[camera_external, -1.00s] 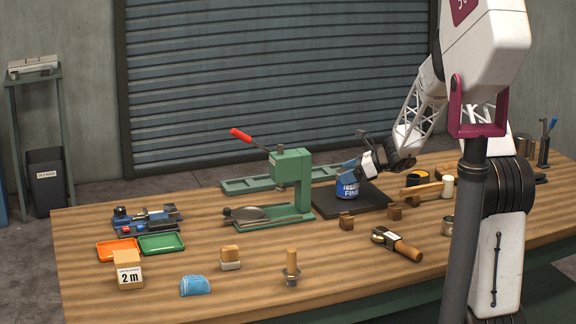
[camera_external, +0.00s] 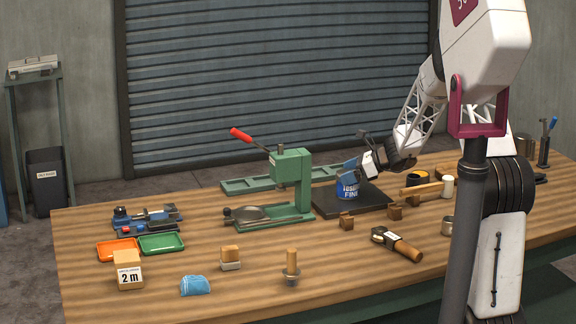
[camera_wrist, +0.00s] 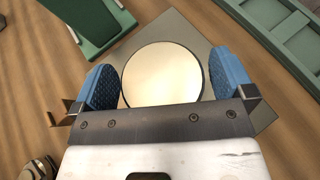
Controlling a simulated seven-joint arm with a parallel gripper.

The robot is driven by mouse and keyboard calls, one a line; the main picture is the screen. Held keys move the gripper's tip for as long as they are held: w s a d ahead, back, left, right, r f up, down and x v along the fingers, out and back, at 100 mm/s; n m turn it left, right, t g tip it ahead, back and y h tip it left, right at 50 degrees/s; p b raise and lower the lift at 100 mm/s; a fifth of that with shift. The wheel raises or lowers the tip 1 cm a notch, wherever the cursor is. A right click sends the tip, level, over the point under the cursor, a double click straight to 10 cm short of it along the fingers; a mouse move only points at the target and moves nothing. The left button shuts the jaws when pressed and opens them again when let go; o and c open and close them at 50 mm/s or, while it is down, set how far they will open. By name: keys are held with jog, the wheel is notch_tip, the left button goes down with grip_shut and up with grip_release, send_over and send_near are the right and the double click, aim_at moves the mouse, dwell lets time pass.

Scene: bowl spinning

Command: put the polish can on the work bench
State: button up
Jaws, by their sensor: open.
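The polish can (camera_external: 347,187) is blue with white lettering and stands upright on a dark square mat (camera_external: 326,205) on the wooden work bench (camera_external: 350,277). In the wrist view its pale round top (camera_wrist: 163,75) lies between my two blue finger pads. My gripper (camera_external: 354,168) is open and reaches down around the can, one finger on each side. The right pad is very close to the can's rim; I cannot tell whether either pad touches it. Part of the can's upper side is hidden by a finger in the external view.
A green press (camera_external: 291,180) with a red-handled lever stands left of the mat. The bench front is clear between scattered tools.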

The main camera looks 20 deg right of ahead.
jog(key=v, duration=1.1)
jog(key=shift+s+d, duration=0.15)
jog(key=shift+d, duration=0.2)
jog(key=shift+r, duration=0.15)
jog(key=s+a+r+n+g+h, duration=0.15)
jog(key=s+a+r+n, duration=0.25)
jog(key=s, duration=0.4)
jog(key=s+a+r+n+g+h, duration=0.1)
jog(key=s+a+r+n+g, duration=0.25)
jog(key=s, duration=0.55)
jog(key=s+a+r+n+h, duration=0.2)
jog(key=s+a+r+n, duration=0.1)
jog(key=s+a+n, duration=0.4)
jog(key=s+n+h, duration=0.6)
jog(key=s+n, duration=0.3)
jog(key=s, duration=1.7)
jog(key=shift+s+d+n+t, duration=0.35)
jog(key=shift+s+t, duration=0.05)
